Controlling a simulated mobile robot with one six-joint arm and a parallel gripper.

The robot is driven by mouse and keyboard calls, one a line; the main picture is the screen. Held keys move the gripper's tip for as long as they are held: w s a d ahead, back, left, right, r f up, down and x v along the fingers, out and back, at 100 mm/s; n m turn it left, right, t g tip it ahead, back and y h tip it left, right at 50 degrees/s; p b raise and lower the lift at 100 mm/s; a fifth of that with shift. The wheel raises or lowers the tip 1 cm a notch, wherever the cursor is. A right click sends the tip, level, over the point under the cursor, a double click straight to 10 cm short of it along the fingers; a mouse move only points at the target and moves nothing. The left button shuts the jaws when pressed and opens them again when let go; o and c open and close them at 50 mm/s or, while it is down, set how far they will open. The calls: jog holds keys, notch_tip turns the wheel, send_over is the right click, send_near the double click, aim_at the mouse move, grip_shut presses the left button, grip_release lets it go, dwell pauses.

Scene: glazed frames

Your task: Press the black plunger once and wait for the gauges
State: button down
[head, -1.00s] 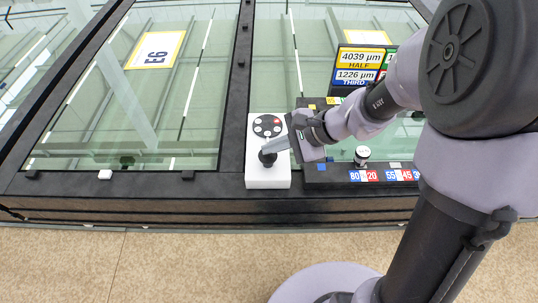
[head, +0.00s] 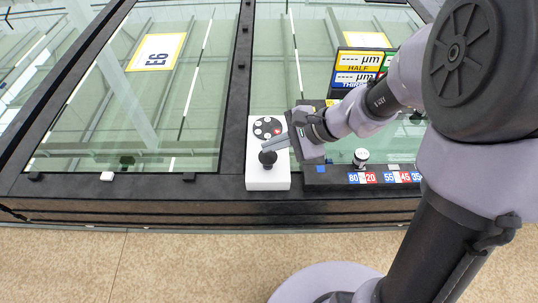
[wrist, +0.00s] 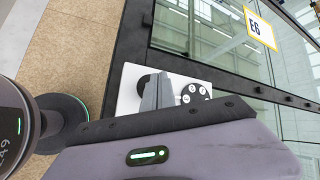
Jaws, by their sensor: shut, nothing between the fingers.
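The black plunger (head: 267,160) stands on the front of a white box (head: 268,180) on the dark frame edge. My gripper (head: 265,148) is shut and empty, its fingertips right at the plunger's top; I cannot tell whether they touch. In the wrist view the fingers cover part of the plunger (wrist: 143,84). Behind the plunger, the box carries a black round dial (head: 267,128) with several pale spots and one red spot. The gauges (head: 359,66) at the back right show dashes before µm on the HALF and THIRD lines; my arm hides part of the display.
A black panel (head: 335,176) right of the box holds a white-topped knob (head: 361,155) and blue and red number labels (head: 362,177). Glass panes in dark frames lie around, with an E6 sign (head: 156,52) at left. My arm fills the right side.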

aim_at(272, 157)
notch_tip(272, 157, up, 6)
jog(key=p, duration=0.4)
jog(key=shift+s, duration=0.1)
dwell(0.5)
jog(key=s+d+n+t+h+b, duration=0.1)
jog(key=s+d+n+h+b, duration=0.2)
jog(key=s, duration=0.5)
jog(key=s+d+n+t+h+b, duration=0.1)
jog(key=s+d+n+h+b, duration=0.2)
jog(key=s+b, duration=0.5)
jog(key=d+n, duration=0.1)
jog(key=n, duration=0.1)
jog(key=shift+s+d+f+n+t+h, duration=0.2)
jog(key=shift+s+d+n+t+h, duration=0.05)
jog(key=shift+s+n+t+h, duration=0.1)
